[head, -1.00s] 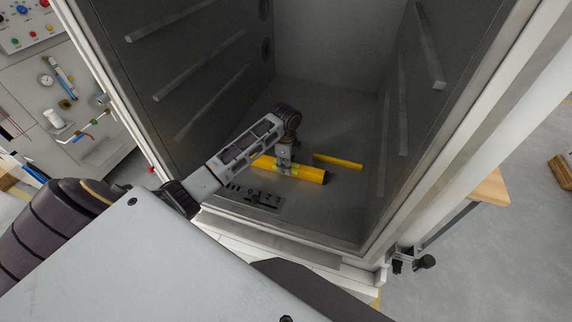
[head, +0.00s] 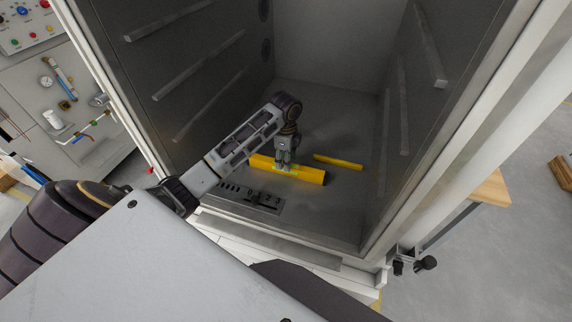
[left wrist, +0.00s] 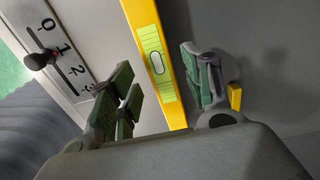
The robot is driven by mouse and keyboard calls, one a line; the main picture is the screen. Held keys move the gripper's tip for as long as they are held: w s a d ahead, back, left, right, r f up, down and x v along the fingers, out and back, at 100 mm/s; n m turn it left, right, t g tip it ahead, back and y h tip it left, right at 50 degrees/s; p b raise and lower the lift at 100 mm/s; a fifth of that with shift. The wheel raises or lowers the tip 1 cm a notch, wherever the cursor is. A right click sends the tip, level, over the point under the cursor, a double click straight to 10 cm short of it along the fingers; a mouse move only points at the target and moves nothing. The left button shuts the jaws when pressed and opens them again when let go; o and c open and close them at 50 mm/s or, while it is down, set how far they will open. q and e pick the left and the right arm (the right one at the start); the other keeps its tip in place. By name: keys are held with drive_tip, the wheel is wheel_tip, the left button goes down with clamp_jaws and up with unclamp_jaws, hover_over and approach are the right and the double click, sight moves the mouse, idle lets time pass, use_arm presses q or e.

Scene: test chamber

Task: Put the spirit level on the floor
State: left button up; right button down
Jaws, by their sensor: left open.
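The spirit level (head: 308,176) is a yellow bar with a dark end, lying on the floor of the open test chamber. In the left wrist view its green vial window (left wrist: 157,62) shows clearly. My left gripper (head: 285,164) reaches down into the chamber over the middle of the level. In the left wrist view it is open, one finger on each side of the yellow bar, with gaps on both sides. The level is not gripped. My right gripper is not in view.
A thinner yellow bar (head: 338,162) lies behind the level. A panel with a numbered slider (head: 252,197) is at the chamber's front edge. Chamber walls with rails (head: 205,72) stand on both sides. Bare grey floor (head: 510,240) shows outside at the right.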

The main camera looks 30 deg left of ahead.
use_arm(q)
wheel_tip(320, 180, up, 8)
drive_tip(key=shift+r, duration=0.25)
idle(0.8)
drive_tip(key=shift+f, duration=0.15)
